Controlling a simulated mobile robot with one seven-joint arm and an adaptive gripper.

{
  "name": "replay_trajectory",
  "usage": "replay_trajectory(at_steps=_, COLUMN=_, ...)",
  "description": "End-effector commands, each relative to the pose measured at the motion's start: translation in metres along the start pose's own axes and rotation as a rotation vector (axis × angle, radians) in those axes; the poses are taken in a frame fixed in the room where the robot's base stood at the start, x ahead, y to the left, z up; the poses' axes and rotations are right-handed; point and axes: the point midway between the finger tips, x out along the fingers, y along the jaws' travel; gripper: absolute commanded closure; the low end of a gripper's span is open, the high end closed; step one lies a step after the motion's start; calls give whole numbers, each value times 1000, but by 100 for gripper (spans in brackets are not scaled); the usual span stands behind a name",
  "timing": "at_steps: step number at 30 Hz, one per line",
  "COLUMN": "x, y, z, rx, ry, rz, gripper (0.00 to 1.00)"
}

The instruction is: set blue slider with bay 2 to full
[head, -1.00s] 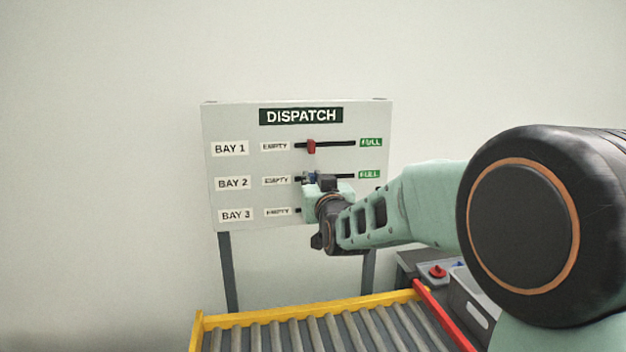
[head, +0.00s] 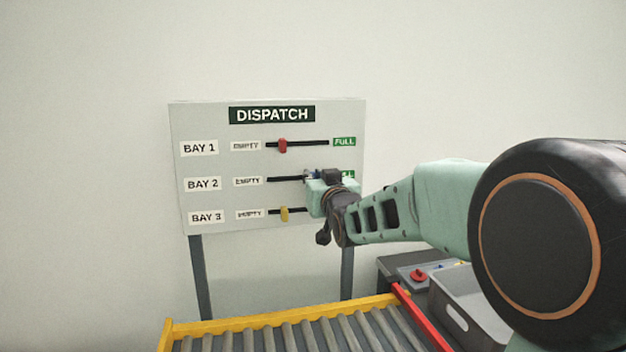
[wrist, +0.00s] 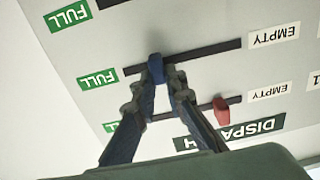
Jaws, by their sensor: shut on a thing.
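The blue slider (wrist: 156,68) sits on the bay 2 slot (head: 285,179), past the middle toward the green FULL label (wrist: 97,79). A short stretch of slot shows between it and the FULL end in the wrist view. My gripper (wrist: 160,82) is shut on the blue slider, with a fingertip on each side of it. In the head view my gripper (head: 311,177) covers most of the slider and part of the bay 2 FULL label.
The red slider (head: 283,146) is on the bay 1 slot and the yellow slider (head: 284,213) on the bay 3 slot, both nearer EMPTY. Below the dispatch board stands a yellow-edged roller conveyor (head: 285,320). A grey bin (head: 462,303) and a red button (head: 418,274) are at right.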

Motion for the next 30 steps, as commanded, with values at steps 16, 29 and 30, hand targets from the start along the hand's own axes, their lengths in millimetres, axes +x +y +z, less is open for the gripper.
replay_trajectory(at_steps=16, x=-1, y=3, z=-1, rx=0, ry=1, rz=5, gripper=71)
replay_trajectory(at_steps=29, x=-52, y=3, z=-2, rx=-1, ry=3, rz=6, gripper=71)
replay_trajectory(at_steps=30, x=-57, y=3, z=-2, rx=-1, ry=3, rz=7, gripper=71)
